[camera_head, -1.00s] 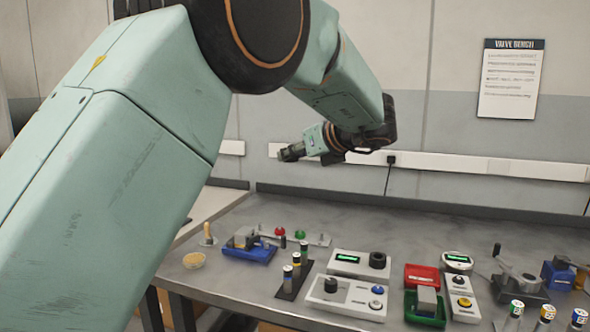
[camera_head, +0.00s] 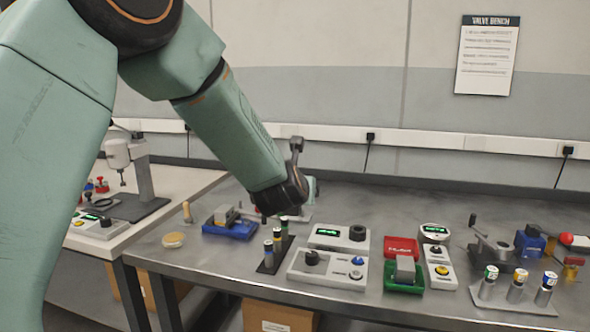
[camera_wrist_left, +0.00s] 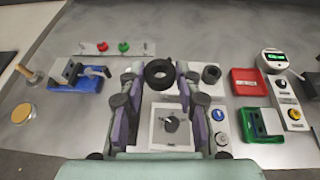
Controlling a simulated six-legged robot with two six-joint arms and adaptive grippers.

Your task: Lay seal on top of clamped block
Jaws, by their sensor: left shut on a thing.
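A black ring, the seal (camera_wrist_left: 151,80), is held between the fingertips of my left gripper (camera_wrist_left: 160,82) in the left wrist view, above the grey control panels. In the head view my forearm and wrist hide the fingers and the ring. A grey block (camera_head: 227,214) sits in the blue vise (camera_head: 232,231), left of my left wrist; in the left wrist view the block (camera_wrist_left: 67,72) and vise (camera_wrist_left: 88,85) are at the upper left, apart from the gripper. The block's top looks bare. My right gripper is not in view.
Upright cylinders in a dark rack (camera_head: 275,252) stand between the vise and the white panels (camera_head: 328,268). A round tan-topped dish (camera_head: 173,240) lies left of the vise. Red (camera_head: 401,247) and green (camera_head: 403,285) trays are on the right, the green one holding a grey block.

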